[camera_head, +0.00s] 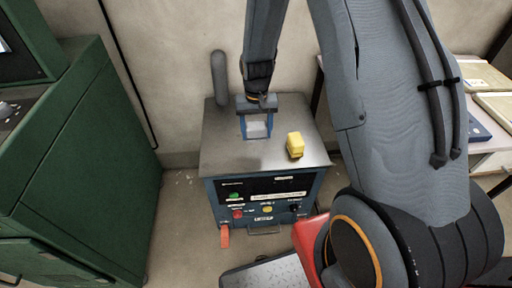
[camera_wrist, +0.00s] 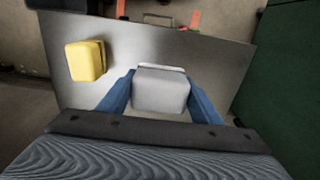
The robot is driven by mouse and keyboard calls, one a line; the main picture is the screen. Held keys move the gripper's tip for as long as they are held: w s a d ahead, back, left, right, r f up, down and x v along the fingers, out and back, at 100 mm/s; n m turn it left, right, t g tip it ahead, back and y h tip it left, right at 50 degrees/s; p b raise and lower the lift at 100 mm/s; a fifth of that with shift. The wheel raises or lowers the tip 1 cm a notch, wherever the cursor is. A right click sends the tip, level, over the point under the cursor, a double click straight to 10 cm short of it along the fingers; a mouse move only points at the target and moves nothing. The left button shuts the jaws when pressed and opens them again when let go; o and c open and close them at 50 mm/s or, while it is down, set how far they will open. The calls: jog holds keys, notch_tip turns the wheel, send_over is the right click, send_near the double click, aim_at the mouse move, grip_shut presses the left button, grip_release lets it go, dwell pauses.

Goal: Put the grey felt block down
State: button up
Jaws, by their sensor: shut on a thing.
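The grey felt block (camera_head: 257,130) is pale grey with rounded edges and sits between the two blue fingers of my gripper (camera_head: 257,128). In the wrist view the block (camera_wrist: 161,90) is between the fingertips of my gripper (camera_wrist: 161,86), one finger against each side. My gripper is shut on it, above the metal top (camera_head: 225,150) of a blue cabinet. I cannot tell whether the block's underside touches the top.
A yellow block (camera_head: 295,145) stands on the cabinet top, right of my gripper; the wrist view shows it (camera_wrist: 85,61) at left. A dark grey upright cylinder (camera_head: 219,77) is behind. A green machine (camera_head: 75,150) stands left. The top's front left is clear.

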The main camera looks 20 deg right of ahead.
aim_at(258, 125)
jog(key=f, duration=0.4)
jog(key=shift+d+f, duration=0.25)
jog(key=shift+d, duration=0.1)
jog(key=shift+f+p, duration=0.5)
jog(key=shift+f, duration=1.55)
jog(key=shift+f, duration=0.15)
jog(key=o, duration=1)
jog(key=shift+o, duration=0.2)
notch_tip(258, 125, up, 12)
jog(key=shift+s+r+b, duration=0.15)
jog(key=shift+b, duration=0.7)
jog(key=s+r+n, duration=0.1)
jog(key=s+r, duration=0.6)
jog(key=s, duration=0.3)
jog(key=s+r+n, duration=0.1)
jog(key=s+r, duration=0.6)
jog(key=s, duration=0.2)
jog(key=shift+s, duration=0.35)
